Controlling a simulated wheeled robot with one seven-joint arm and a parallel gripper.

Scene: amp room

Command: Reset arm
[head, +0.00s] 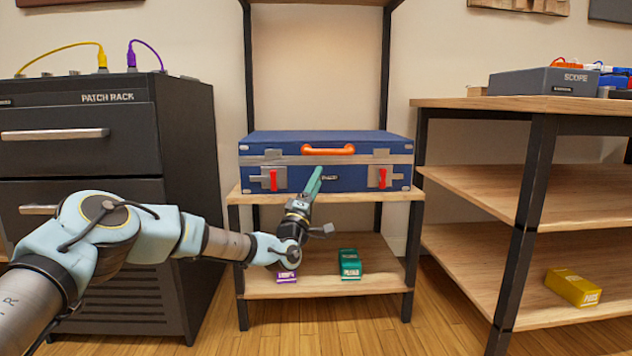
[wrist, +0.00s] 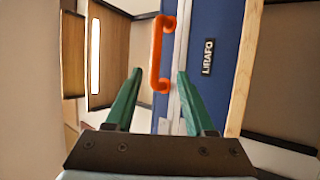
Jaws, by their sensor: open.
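My gripper (head: 313,185) is in front of the blue case, its green fingers pointing toward the case's front. In the wrist view my gripper (wrist: 158,95) has its two green fingers spread apart with nothing between them. The blue case (head: 272,145) lies closed on the shelf, with an orange handle (head: 327,149) and two red latches, left (head: 273,180) and right (head: 382,178). In the wrist view the orange handle (wrist: 157,50) shows beyond the fingertips, apart from them. My arm reaches in from the left.
A dark patch rack (head: 190,130) stands at left. The lower shelf (head: 315,287) holds a purple box (head: 287,277) and a green box (head: 349,265).

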